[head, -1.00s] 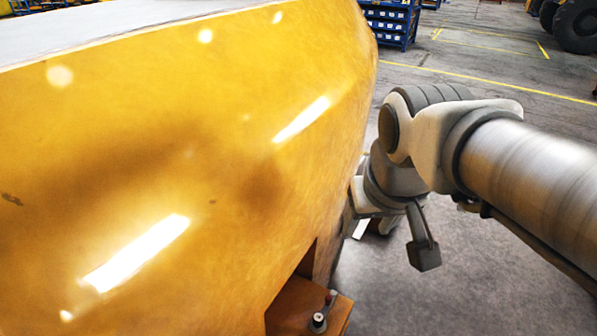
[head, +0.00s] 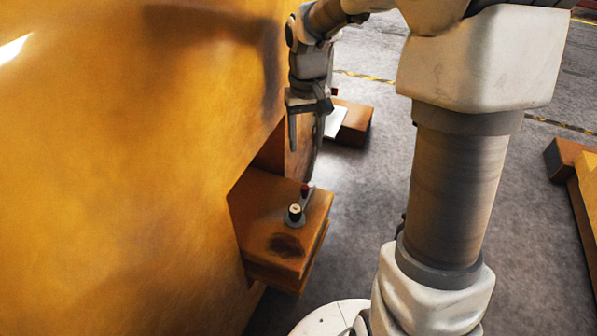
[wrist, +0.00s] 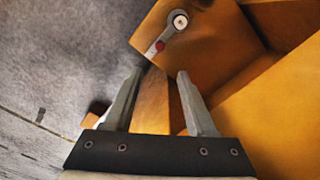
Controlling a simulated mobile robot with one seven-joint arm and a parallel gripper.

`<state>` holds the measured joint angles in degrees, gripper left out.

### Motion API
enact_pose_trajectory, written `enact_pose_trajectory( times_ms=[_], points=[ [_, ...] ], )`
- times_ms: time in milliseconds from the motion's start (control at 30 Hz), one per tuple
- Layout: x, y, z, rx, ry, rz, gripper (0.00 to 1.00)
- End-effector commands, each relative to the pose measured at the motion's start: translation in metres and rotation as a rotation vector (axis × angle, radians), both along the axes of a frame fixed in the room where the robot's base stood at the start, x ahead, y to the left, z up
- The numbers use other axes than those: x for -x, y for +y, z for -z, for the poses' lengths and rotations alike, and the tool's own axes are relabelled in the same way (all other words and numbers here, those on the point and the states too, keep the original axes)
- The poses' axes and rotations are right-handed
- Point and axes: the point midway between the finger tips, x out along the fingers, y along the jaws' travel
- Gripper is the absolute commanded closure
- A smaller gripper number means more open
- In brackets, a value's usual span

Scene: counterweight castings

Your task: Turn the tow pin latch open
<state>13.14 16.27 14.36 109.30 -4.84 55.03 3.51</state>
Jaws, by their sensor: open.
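The tow pin latch is a short grey lever (head: 306,193) with a red tip and a round, silver-topped pivot. It lies on top of an orange block (head: 262,200) jutting from the big yellow casting. In the wrist view the lever (wrist: 170,34) slants from the pivot at upper right down to the red tip. My gripper (wrist: 160,75) is open and empty, its fingertips pointing towards the red tip and apart from it. In the head view my gripper hangs above and beyond the latch, close to the casting; one finger shows clearly.
The yellow casting (head: 130,170) fills the left side of the head view, with a dark recess behind the block. Another orange block (head: 355,124) and a white plate (head: 335,122) are farther back. More orange metal (head: 572,165) stands at right. Grey floor between is clear.

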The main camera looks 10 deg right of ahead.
Motion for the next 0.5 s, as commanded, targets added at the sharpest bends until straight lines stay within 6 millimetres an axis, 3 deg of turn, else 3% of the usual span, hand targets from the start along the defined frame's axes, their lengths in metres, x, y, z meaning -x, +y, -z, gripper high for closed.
enact_pose_trajectory(
  times_ms=[500],
  points=[
    [0.001, 0.000, 0.108, -0.001, 0.004, -0.001, 0.44]
  ],
)
